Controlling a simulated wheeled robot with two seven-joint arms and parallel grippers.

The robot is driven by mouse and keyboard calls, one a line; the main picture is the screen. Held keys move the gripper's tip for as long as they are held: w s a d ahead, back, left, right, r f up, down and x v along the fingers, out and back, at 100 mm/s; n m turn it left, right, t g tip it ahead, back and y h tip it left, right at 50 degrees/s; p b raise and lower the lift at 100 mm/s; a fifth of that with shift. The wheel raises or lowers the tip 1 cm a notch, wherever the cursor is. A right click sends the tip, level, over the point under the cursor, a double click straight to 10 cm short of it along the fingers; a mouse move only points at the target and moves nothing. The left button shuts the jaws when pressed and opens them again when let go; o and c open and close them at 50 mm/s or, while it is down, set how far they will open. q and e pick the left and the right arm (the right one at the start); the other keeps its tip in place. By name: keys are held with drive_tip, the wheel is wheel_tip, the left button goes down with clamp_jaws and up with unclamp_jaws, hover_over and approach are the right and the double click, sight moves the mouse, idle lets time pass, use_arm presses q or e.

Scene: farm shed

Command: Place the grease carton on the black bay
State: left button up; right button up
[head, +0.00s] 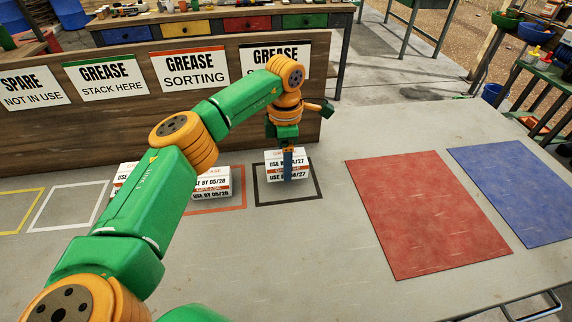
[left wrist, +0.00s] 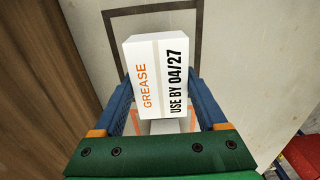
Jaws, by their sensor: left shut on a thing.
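My left gripper (head: 288,176) is over the black bay (head: 259,203), a black square outline on the bench. It is shut on a white grease carton (head: 272,163) marked USE BY 04/27. In the left wrist view the carton (left wrist: 158,75) sits between the two blue fingers, its GREASE label facing the camera. In the head view a second white carton face (head: 300,178) with the same date shows directly below, inside the black outline. Whether the held carton touches it I cannot tell. My right gripper is not in view.
White cartons marked 05/28 (head: 220,184) stand in the orange bay, just left. More cartons are partly behind my arm. White (head: 68,205) and yellow (head: 20,212) outlines lie empty further left. A signed wooden board (head: 120,128) stands behind. Red (head: 425,215) and blue (head: 512,190) mats lie right.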

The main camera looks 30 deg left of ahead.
use_arm(q)
drive_tip(key=shift+w+a+f+p, duration=0.1)
drive_tip(key=shift+f+p, duration=0.15)
drive_tip(key=shift+f, duration=0.7)
drive_tip(key=shift+w+a+f+p, duration=0.1)
drive_tip(key=shift+f+p, duration=0.15)
drive_tip(key=shift+f, duration=0.65)
drive_tip(key=shift+f, duration=0.1)
drive_tip(key=o, duration=1.4)
drive_tip(key=shift+s, duration=0.1)
wheel_tip(320, 180, up, 12)
drive_tip(key=shift+d+r, duration=0.1)
drive_tip(key=shift+r, duration=0.1)
drive_tip(key=shift+f, duration=0.1)
